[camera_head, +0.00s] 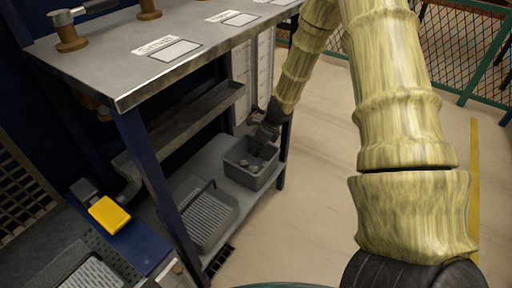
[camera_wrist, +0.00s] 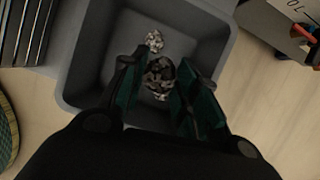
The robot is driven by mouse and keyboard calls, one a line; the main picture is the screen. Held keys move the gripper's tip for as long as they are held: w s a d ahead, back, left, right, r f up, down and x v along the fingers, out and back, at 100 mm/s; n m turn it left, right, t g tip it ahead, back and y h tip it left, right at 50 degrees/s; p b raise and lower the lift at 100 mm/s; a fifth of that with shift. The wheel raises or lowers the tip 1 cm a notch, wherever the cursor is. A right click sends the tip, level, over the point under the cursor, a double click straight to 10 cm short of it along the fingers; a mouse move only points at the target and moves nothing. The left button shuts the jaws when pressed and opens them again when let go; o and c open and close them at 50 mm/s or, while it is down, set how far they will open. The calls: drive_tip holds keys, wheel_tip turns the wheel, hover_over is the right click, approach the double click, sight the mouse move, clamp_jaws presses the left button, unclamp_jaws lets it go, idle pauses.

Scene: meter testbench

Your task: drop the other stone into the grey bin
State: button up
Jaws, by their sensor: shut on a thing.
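The grey bin (camera_head: 262,180) stands on the lower shelf of the bench in the head view. It also fills most of the wrist view (camera_wrist: 72,75). My gripper (camera_head: 266,130) reaches down over the bin. In the wrist view my gripper (camera_wrist: 160,85) is shut on a speckled grey stone (camera_wrist: 158,72) between its green-padded fingers. The held stone is over the inside of the bin. A smaller light stone (camera_wrist: 154,41) lies in the bin behind the held one. The fingers hide part of the bin floor.
A grey ribbed tray (camera_head: 207,215) sits on the shelf left of the bin. The metal bench top (camera_head: 200,45) is above, with a blue leg (camera_head: 160,180) in front. A yellow block (camera_head: 109,214) lies at the left. Open floor (camera_head: 315,200) is right of the bench.

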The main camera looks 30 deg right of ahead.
drive_tip(key=o, duration=1.1)
drive_tip(key=shift+r, duration=0.1)
drive_tip(key=v, duration=1.2)
